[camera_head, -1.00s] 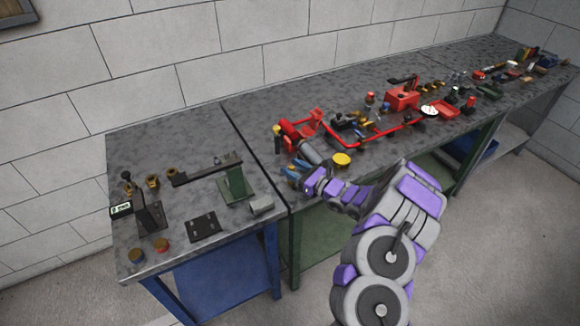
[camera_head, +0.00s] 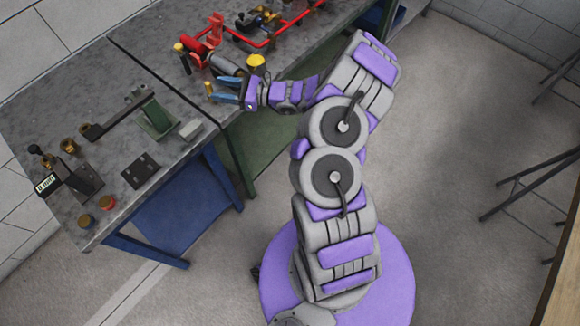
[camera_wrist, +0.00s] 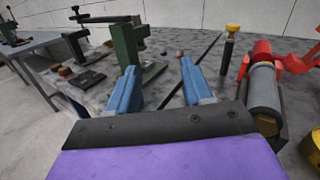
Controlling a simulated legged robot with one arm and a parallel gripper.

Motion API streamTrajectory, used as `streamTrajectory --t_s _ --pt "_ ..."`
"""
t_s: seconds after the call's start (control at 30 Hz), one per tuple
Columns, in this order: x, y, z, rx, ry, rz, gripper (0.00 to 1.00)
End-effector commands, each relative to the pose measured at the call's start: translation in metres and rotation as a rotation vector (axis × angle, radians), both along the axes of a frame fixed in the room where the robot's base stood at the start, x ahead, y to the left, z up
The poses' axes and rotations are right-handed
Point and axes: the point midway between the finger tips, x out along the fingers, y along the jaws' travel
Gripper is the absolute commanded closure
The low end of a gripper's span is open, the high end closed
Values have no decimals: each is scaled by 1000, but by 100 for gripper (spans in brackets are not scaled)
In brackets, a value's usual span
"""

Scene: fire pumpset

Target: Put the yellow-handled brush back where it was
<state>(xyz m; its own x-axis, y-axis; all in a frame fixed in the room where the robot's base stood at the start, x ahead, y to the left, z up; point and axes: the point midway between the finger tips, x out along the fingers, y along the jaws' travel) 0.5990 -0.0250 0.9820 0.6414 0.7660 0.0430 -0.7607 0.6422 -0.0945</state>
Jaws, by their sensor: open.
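My gripper (camera_head: 220,90) is open, with its blue fingers low over the bench near the front edge and the seam between the two worktops. In the wrist view my gripper (camera_wrist: 158,78) has two spread blue fingers and nothing visible between them. A dark upright cylinder with a yellow top (camera_wrist: 231,48) stands beyond and right of the fingers; it also shows in the head view (camera_head: 181,50). I cannot tell whether it is the yellow-handled brush. A small yellow spot (camera_head: 208,88) shows beside the fingertips, too small to identify. No brush is clearly recognisable.
A red vice-like fixture with a grey cylinder (camera_wrist: 265,95) stands right of my gripper. A yellow round piece (camera_head: 257,62) lies close by. A green stand (camera_head: 156,118) with a lever is on the left bench. Red pipework (camera_head: 265,40) lies further back.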

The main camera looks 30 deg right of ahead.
Motion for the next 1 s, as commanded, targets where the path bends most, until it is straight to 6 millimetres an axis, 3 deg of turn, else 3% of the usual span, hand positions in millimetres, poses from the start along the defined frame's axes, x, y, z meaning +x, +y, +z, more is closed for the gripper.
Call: streamTrajectory --t_s 0.03,0.2,0.3,0.5,0.63,0.77,1.0 --pt "-7 23 24 -26 -45 73 50" --pt "-50 94 87 -142 -189 332 50" --pt "-85 128 113 -221 -269 481 50" --pt "-162 171 146 -406 -417 760 50" --pt "-214 183 153 -537 -499 931 50" --pt "-261 181 155 -686 -571 1089 50" --pt "-334 151 147 -980 -663 1354 50"
